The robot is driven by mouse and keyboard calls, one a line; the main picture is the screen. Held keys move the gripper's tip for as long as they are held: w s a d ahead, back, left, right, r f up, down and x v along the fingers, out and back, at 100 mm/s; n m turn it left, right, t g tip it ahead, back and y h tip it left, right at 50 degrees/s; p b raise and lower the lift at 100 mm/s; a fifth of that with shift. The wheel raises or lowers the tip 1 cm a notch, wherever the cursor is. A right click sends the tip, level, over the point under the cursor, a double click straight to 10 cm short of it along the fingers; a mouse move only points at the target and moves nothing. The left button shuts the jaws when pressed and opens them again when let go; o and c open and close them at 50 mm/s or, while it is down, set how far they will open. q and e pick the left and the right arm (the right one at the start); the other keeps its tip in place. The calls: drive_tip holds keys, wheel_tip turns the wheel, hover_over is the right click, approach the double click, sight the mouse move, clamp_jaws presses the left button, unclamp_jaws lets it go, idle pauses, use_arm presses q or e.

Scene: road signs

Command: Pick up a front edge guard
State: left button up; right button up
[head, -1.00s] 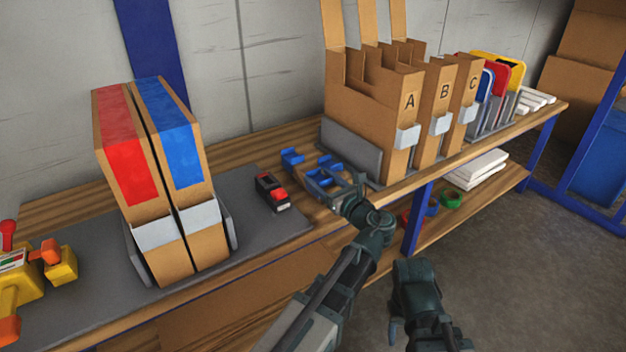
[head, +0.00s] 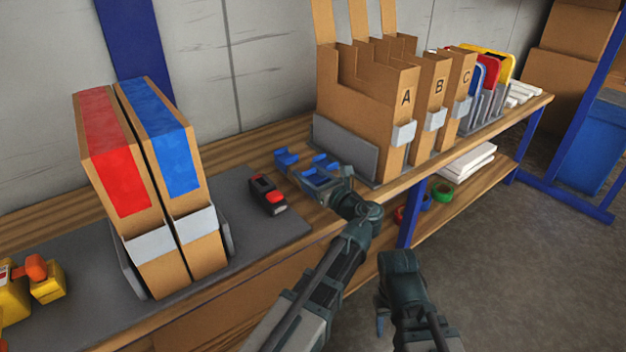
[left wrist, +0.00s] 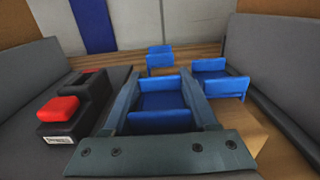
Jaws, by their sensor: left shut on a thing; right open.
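Several small blue edge guards lie on the wooden bench top. My left gripper (head: 316,175) is shut on one blue guard (left wrist: 160,103), which sits between its two fingers in the left wrist view. A second guard (left wrist: 222,80) is just right of the fingers, and another guard (left wrist: 159,57) stands beyond them. That far guard also shows in the head view (head: 286,158). My right gripper (head: 381,322) is low in front of the bench, open and apart from the guards; its fingers are mostly hidden.
A black and red tape tool (head: 267,194) lies on the grey mat left of my left gripper. Cardboard holders marked A, B and C (head: 350,110) stand close on the right. Two tall boxes (head: 150,190) stand at left. A lower shelf (head: 480,185) is below.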

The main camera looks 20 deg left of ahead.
use_arm(q)
drive_tip(key=shift+r, duration=0.1)
drive_tip(key=shift+r+p, duration=1.5)
drive_tip(key=shift+p, duration=0.1)
drive_tip(key=shift+r, duration=0.2)
